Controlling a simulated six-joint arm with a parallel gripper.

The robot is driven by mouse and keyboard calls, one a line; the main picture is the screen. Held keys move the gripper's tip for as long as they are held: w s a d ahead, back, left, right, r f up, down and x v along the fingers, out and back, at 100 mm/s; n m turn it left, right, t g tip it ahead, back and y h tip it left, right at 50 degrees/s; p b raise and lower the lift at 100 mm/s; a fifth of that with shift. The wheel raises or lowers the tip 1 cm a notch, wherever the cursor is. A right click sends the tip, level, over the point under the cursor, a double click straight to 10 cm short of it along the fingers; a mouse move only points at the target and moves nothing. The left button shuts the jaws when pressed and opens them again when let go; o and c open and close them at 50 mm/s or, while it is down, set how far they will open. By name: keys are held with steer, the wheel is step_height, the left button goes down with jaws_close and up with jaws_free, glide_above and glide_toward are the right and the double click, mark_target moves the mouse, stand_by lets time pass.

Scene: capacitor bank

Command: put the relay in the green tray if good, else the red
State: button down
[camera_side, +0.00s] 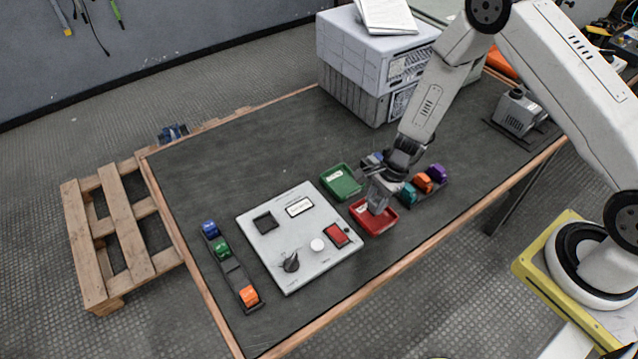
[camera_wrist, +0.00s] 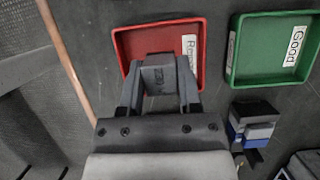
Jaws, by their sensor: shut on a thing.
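My gripper (camera_wrist: 160,92) is shut on a dark grey block, the relay (camera_wrist: 159,75), which shows faint marking on its face. In the side view my gripper (camera_side: 378,200) is at the red tray (camera_side: 384,229), and the held relay is hard to make out there. In the wrist view the relay is over the near part of the red tray (camera_wrist: 121,45), whose label is partly covered by a finger. I cannot tell whether the relay touches the tray floor. The green tray (camera_side: 341,182), labelled "Good" in the wrist view (camera_wrist: 259,70), is empty beside it.
A white test panel (camera_side: 285,255) with a dial, a white button and a red switch lies left of the trays. A rack (camera_side: 232,268) with blue, green and orange parts is further left. Teal, orange and purple parts (camera_side: 423,182) stand close right of my gripper.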

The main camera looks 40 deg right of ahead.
steer(key=shift+f, duration=1.1)
steer(key=shift+f, duration=0.1)
steer(key=shift+c, duration=1.4)
jaws_free()
steer(key=v, duration=1.2)
